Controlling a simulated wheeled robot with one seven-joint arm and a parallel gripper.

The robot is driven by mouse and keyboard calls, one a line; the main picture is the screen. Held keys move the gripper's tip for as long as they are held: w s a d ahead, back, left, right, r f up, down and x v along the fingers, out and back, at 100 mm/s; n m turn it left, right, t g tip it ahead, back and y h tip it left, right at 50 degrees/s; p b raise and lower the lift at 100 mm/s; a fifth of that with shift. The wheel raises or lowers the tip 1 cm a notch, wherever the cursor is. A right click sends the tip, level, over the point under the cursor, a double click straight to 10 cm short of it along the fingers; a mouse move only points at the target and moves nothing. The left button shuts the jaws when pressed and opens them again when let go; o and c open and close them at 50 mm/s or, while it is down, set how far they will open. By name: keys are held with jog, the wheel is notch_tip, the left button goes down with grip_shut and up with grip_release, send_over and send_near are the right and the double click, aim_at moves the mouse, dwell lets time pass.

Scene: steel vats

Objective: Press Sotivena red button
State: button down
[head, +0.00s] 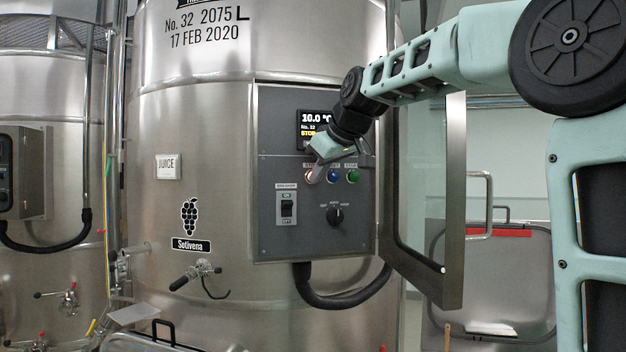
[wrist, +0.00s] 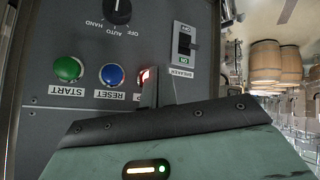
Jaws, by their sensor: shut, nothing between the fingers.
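The grey control panel (head: 315,235) is on the steel vat marked Sotivena (head: 191,244) in the head view. Its red button (head: 309,177) is leftmost of three buttons, beside the blue button (head: 334,176) and the green button (head: 352,176). In the wrist view, which is upside down, the red button (wrist: 146,76) looks lit and is partly hidden behind my fingers. My gripper (head: 313,163) is shut and empty, its tip right at the red button. In the wrist view my gripper (wrist: 150,88) overlaps the button's edge; I cannot tell whether it touches.
A display (head: 312,126) above the buttons reads 10.0 °C and No. 32. A breaker switch (head: 288,207) and a rotary knob (head: 335,215) sit below them. The panel's glazed door (head: 453,200) stands open at the right, beneath my arm.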

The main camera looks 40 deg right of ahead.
jog(key=s, duration=0.1)
jog(key=s+a+b, duration=0.1)
jog(key=s, duration=0.1)
jog(key=s+b, duration=0.1)
jog(key=shift+s+a, duration=0.35)
dwell(0.9)
jog(key=s+a+f+n+g+y+b, duration=0.1)
jog(key=s+a+f+g+b, duration=0.15)
jog(key=a+f, duration=0.85)
jog(key=s+a+f+n+g+y+b, duration=0.1)
jog(key=s+a+f+g+y+b, duration=0.2)
jog(key=a+f, duration=0.8)
jog(key=s+a+f+n+g+h+b, duration=0.1)
jog(key=s+a+f+g+b, duration=0.1)
jog(key=s+f, duration=0.9)
jog(key=s+a+f+n+g+h+b, duration=0.1)
jog(key=s+a+f+g+h+b, duration=0.1)
jog(key=s+f, duration=1)
notch_tip(320, 180, down, 3)
jog(key=shift+r+b, duration=0.1)
jog(key=shift+b, duration=0.3)
